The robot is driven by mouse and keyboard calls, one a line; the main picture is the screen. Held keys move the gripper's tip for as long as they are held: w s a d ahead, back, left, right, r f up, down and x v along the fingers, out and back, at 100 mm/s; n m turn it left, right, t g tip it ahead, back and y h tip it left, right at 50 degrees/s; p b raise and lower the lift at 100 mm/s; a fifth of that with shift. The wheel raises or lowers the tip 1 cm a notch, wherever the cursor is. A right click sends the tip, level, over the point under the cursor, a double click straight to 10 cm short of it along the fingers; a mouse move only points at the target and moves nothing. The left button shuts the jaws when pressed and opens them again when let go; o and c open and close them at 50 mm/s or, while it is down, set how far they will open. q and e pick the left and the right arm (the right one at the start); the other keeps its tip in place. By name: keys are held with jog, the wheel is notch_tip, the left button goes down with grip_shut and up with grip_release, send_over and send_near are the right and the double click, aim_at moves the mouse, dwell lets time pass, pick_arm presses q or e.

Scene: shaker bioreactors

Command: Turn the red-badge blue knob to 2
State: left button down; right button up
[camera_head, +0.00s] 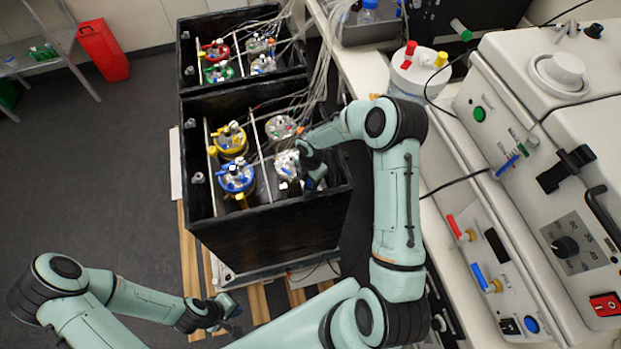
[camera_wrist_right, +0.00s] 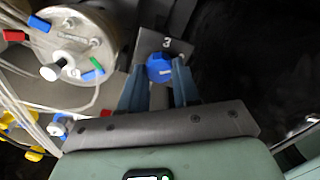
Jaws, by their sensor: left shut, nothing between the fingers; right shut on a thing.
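In the right wrist view a blue knob (camera_wrist_right: 159,66) sits on a grey plate (camera_wrist_right: 147,42) marked "3" just beyond it. My right gripper (camera_wrist_right: 160,84) is shut on this knob, one finger on each side. The knob's pointer and any red badge cannot be made out. In the head view my right gripper (camera_head: 314,180) reaches into the front right part of the near black box, and hides the knob there. My left gripper (camera_head: 232,312) is shut and empty, low at the left, apart from the box.
The near black box (camera_head: 270,238) holds several lidded vessels, with yellow (camera_head: 231,140) and blue (camera_head: 236,178) caps. A second black box (camera_head: 190,50) stands behind. A white bench with instruments (camera_head: 560,75) runs along the right. A red bin (camera_head: 104,50) stands far left; the floor between is clear.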

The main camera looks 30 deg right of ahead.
jog(key=shift+w, duration=0.1)
jog(key=o, duration=1.1)
jog(key=shift+c, duration=0.2)
jog(key=shift+r, duration=0.1)
notch_tip(320, 180, up, 13)
jog(key=shift+r, duration=0.15)
